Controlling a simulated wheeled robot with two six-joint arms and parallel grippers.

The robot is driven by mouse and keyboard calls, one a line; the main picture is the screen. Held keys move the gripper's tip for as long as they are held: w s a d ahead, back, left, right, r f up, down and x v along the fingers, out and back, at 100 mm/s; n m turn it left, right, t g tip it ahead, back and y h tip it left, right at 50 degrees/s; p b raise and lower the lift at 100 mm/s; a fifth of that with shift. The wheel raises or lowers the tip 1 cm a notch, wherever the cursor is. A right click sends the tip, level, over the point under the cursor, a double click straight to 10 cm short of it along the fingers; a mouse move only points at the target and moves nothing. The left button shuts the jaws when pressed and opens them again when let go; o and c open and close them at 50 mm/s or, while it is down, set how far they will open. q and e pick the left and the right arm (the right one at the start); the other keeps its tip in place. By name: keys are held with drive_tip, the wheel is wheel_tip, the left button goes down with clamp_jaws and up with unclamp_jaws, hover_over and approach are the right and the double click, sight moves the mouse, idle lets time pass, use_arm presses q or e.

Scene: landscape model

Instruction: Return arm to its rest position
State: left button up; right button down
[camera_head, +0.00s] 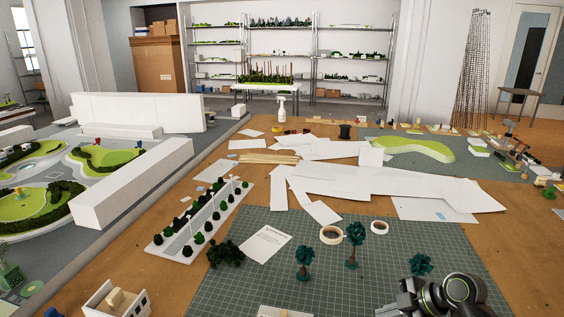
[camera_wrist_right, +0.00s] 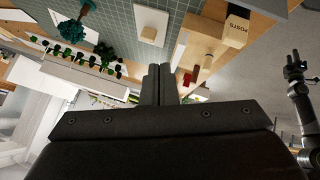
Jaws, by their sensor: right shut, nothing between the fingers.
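In the right wrist view my right gripper (camera_wrist_right: 159,84) is shut, its two dark fingers together with nothing between them. In the head view part of my right arm (camera_head: 450,296) shows at the lower right, over the green cutting mat (camera_head: 345,280). My left arm is not seen in the head view. Another dark arm, seemingly my left, stands at the right edge of the right wrist view, with its small gripper (camera_wrist_right: 295,64) at the top; its jaws are too small to read.
Small model trees (camera_head: 304,260) and tape rolls (camera_head: 332,235) are on or by the mat near my right arm. A white strip with dark trees (camera_head: 198,222) lies left of it. A box marked POSTS (camera_wrist_right: 236,24) shows in the right wrist view.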

drive_tip(key=a+r+t+y, duration=0.55)
drive_tip(key=r+t, duration=0.35)
drive_tip(key=r, duration=0.2)
drive_tip(key=s+d+r+m+t+h, duration=0.4)
drive_tip(key=d+m+t+h, duration=0.4)
drive_tip(key=m+h, duration=0.15)
drive_tip(key=s+d+f+m+g+h, duration=0.6)
drive_tip(key=s+d+f+m+h, duration=0.25)
drive_tip(key=m+h, duration=0.2)
drive_tip(key=s+a+f+n+g+y, duration=0.1)
drive_tip(key=s+a+f+g+y, duration=0.2)
drive_tip(key=s+f+g, duration=0.55)
drive_tip(key=s+a+f+g+y, duration=0.25)
drive_tip(key=s+f, duration=0.35)
drive_tip(key=s, duration=0.5)
wheel_tip(320, 180, down, 26)
drive_tip(key=g+b, duration=0.2)
drive_tip(key=s+f+g+b, duration=0.1)
drive_tip(key=s+f, duration=1.3)
drive_tip(key=f, duration=0.3)
drive_tip(key=shift+s+a+y+b, duration=0.25)
drive_tip(key=shift+s+y+b, duration=0.05)
drive_tip(key=shift+s, duration=0.05)
